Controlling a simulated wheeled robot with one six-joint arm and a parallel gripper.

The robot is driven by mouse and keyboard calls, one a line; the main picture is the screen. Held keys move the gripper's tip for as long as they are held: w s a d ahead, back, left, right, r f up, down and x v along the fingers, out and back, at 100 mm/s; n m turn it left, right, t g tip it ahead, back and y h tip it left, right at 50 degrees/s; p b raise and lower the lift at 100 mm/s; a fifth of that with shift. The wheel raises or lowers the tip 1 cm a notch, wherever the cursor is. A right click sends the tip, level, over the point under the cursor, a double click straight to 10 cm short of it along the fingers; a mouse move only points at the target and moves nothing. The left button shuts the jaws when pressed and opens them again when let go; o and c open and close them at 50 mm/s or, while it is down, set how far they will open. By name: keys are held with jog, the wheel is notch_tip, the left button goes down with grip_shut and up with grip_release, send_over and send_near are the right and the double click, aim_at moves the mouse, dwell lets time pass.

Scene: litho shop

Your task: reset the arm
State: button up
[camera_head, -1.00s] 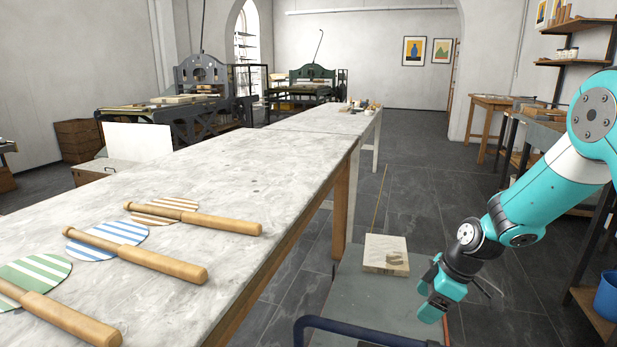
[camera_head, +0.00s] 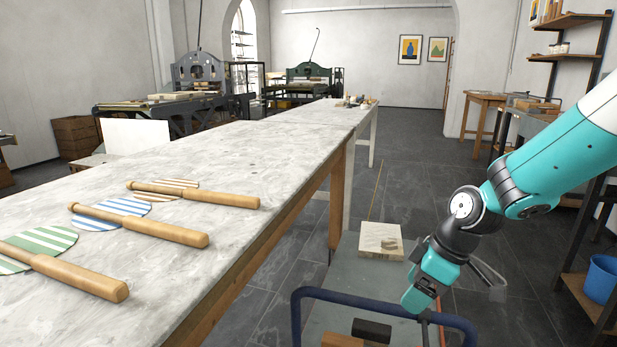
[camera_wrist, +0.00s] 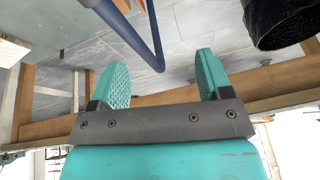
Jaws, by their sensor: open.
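My gripper (camera_wrist: 160,82) shows in the wrist view with its two teal padded fingers wide apart and nothing between them. In the head view my gripper (camera_head: 416,303) hangs at the lower right, by the blue cart handle (camera_head: 385,300). The handle also shows beyond the fingers in the wrist view (camera_wrist: 140,45). My teal arm (camera_head: 560,165) reaches in from the right edge.
A grey cart (camera_head: 345,270) carries a pale stone block (camera_head: 380,241) and smaller blocks near its handle. Three wooden-handled striped paddles lie on the long marble table (camera_head: 240,160) at left. A blue bucket (camera_head: 601,280) stands on a right shelf. Dark floor (camera_head: 415,165) is open behind.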

jog(key=s+a+m+b, duration=0.2)
jog(key=s+b, duration=0.2)
jog(key=s, duration=0.4)
jog(key=s+a+m+g+b, duration=0.15)
jog(key=s+b, duration=0.25)
jog(key=s, duration=0.4)
jog(key=s+a+m+t+b, duration=0.1)
jog(key=s+m+b, duration=0.15)
jog(key=s, duration=0.55)
notch_tip(320, 180, up, 38)
jog(key=p, duration=3.7)
jog(key=shift+w+p, duration=0.15)
jog(key=shift+p, duration=0.25)
jog(key=shift+a+g, duration=0.1)
jog(key=shift+g, duration=0.15)
